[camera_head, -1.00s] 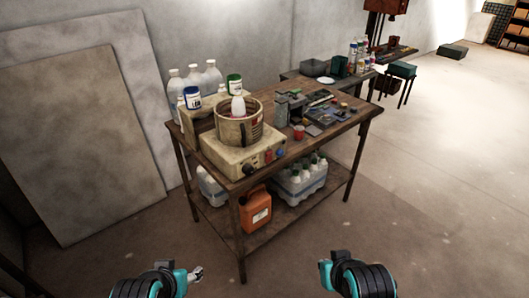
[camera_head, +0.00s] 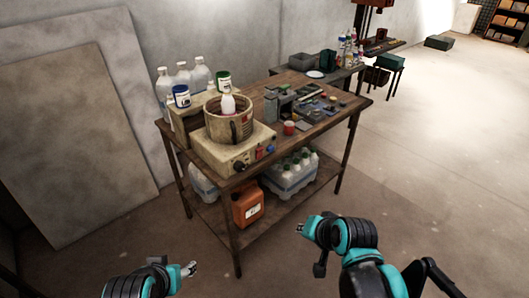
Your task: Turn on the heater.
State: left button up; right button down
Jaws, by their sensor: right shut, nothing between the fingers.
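The heater (camera_head: 212,158) is a cream box with a knob and red and blue controls on its front face. It stands at the near left corner of the wooden table. A round vat (camera_head: 217,129) sits on top of it with a white bottle (camera_head: 228,104) inside. My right gripper (camera_head: 301,228) is shut and empty, low in front of the table and apart from the heater. My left gripper (camera_head: 190,269) is low at the bottom, in front of the table, touching nothing; its fingers are too small to judge.
The wooden table (camera_head: 318,133) holds small tools and tins on its right side. An orange canister (camera_head: 247,207) and packed bottles (camera_head: 291,174) stand on its lower shelf. Large panels (camera_head: 70,140) lean on the wall at left.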

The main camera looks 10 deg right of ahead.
jog(key=w+a+r+m+t+y+p, duration=0.1)
jog(key=w+m+y+p, duration=0.1)
jog(key=w+m, duration=0.5)
jog(key=w+a+r+m+y+p, duration=0.1)
jog(key=w+m+y, duration=0.1)
jog(key=w+m, duration=0.5)
jog(key=w+d+f+m+t+y+p, duration=0.1)
jog(key=w+f+m, duration=0.1)
jog(key=w+m, duration=0.2)
jog(key=w+d+f+m+t+y+p, duration=0.1)
jog(key=w+d+f+m+t+p, duration=0.1)
jog(key=w+m, duration=0.3)
jog(key=w, duration=0.3)
jog(key=shift+w+d, duration=0.2)
jog(key=shift+w, duration=0.1)
jog(key=shift+f, duration=0.1)
jog(key=b, duration=0.3)
send_near(258, 152)
jog(key=x, duration=0.3)
jog(key=f+x, duration=0.1)
jog(key=x, duration=0.1)
jog(key=shift+w+d+f, duration=0.1)
jog(key=shift+w+d, duration=0.05)
jog(key=shift+w, duration=0.05)
jog(key=shift+w+a+r, duration=0.25)
jog(key=shift+w, duration=0.1)
